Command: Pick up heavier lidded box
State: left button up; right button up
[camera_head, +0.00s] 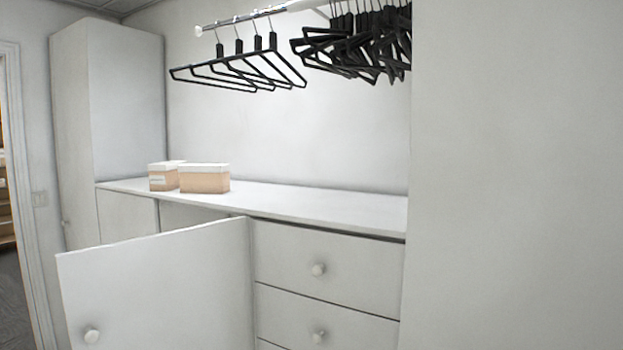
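Two lidded boxes stand side by side on the left part of a white counter. The left box (161,182) is light brown with a white lid and a small label on its front, and is partly hidden by the other. The right box (205,183) is light brown with a white lid and looks larger. Both are upright and closed. Which one is heavier cannot be told by sight. Neither of my grippers is in view.
The white counter (320,205) is bare to the right of the boxes. Below it, a cabinet door (160,290) stands open beside drawers (325,270). Black hangers (240,70) hang from a rail above. A tall cabinet (125,105) stands left, a white panel (515,180) right.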

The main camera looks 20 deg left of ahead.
aim_at(204, 178)
jog(key=j+z, duration=0.2)
jog(key=z, duration=0.2)
jog(key=j+z, duration=0.25)
jog(key=z, duration=0.15)
jog(key=j+z, duration=0.25)
jog(key=z, duration=0.15)
jog(key=j+z, duration=0.2)
jog(key=z, duration=0.2)
jog(key=k+j, duration=0.15)
jog(key=j, duration=0.25)
jog(key=k+j, duration=0.15)
jog(key=j, duration=0.25)
jog(key=k+j, duration=0.15)
jog(key=j, duration=0.3)
jog(key=k+j, duration=0.15)
jog(key=j, duration=0.25)
jog(key=k+j, duration=0.15)
jog(key=j, duration=0.25)
jog(key=k+j, duration=0.15)
jog(key=j, duration=0.25)
jog(key=k+j, duration=0.15)
jog(key=j, duration=0.25)
jog(key=k+j, duration=0.1)
jog(key=j, duration=0.3)
